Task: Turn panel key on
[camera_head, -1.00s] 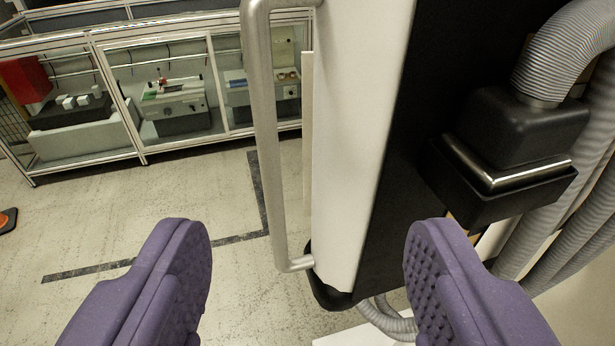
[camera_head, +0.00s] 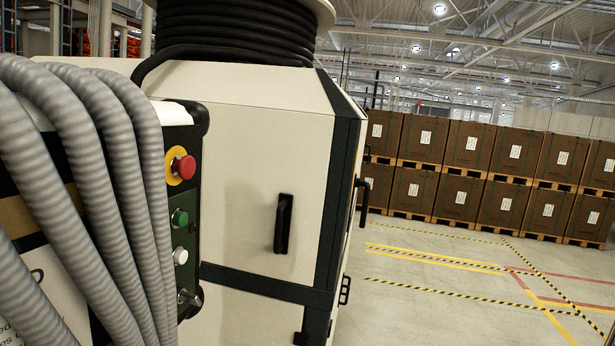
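A dark control panel (camera_head: 186,235) stands at the left, seen at a steep angle. It carries a red mushroom button (camera_head: 183,168) on a yellow ring, a green button (camera_head: 180,218) and a white button (camera_head: 181,256). Below them a small metallic piece (camera_head: 190,298) sticks out; it looks like the panel key, but its turn position cannot be told. The panel's left part is hidden behind hoses. My gripper is not in view, and nothing touches the panel's controls.
Thick grey corrugated hoses (camera_head: 125,170) cover the left side, close to the panel. A cream cabinet (camera_head: 245,150) with a black handle (camera_head: 283,223) and a coiled black cable (camera_head: 240,40) stands behind. Stacked brown boxes (camera_head: 470,165) line the back; the marked floor (camera_head: 430,265) at right is clear.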

